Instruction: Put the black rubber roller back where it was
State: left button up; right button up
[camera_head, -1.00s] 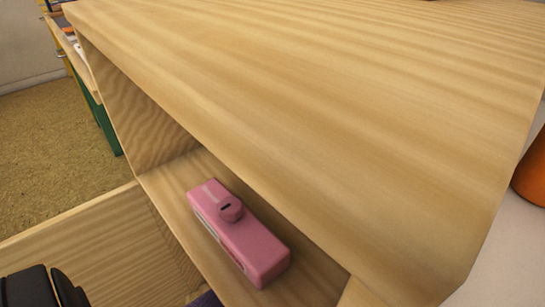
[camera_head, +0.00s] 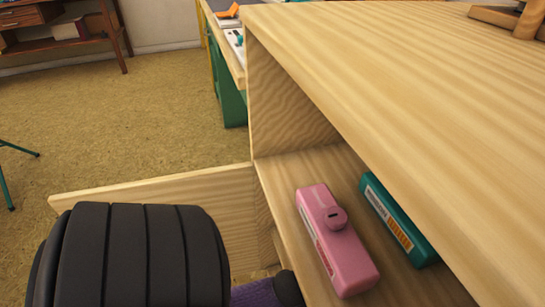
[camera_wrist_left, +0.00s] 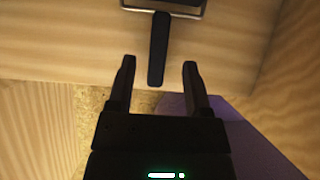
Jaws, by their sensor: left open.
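The roller (camera_wrist_left: 158,48) shows at the top of the left wrist view, with a black handle pointing down the picture and a metal frame at the upper edge. It lies against a pale wooden surface; its rubber part is out of view. My left gripper (camera_wrist_left: 159,72) is open, with one finger on each side of the handle's lower end in the picture. No contact shows, and I cannot tell the depth between them. Neither the roller nor my left gripper can be made out clearly in the head view. My right gripper is not in view.
A wooden cabinet (camera_head: 430,90) has an open shelf with a pink box (camera_head: 338,245) and a teal box (camera_head: 400,222). A wooden panel (camera_head: 150,192) juts left from it. A purple thing (camera_head: 252,293) lies low beside my black arm.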

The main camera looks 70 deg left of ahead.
pick_arm(q)
jog(key=s+f+n+g+p, duration=0.2)
jog(key=s+f+n+g, duration=0.2)
jog(key=s+n, duration=1.3)
jog(key=s+f+n+g+y+p, duration=0.1)
jog(key=s+f+n+g, duration=0.4)
jog(key=s+n, duration=1.2)
jog(key=s+f+p, duration=0.1)
jog(key=s+f, duration=0.1)
jog(key=s, duration=0.6)
jog(key=shift+s, duration=0.15)
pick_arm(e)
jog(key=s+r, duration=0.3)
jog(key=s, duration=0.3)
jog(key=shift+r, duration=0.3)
pick_arm(q)
jog(key=shift+s+f, duration=0.1)
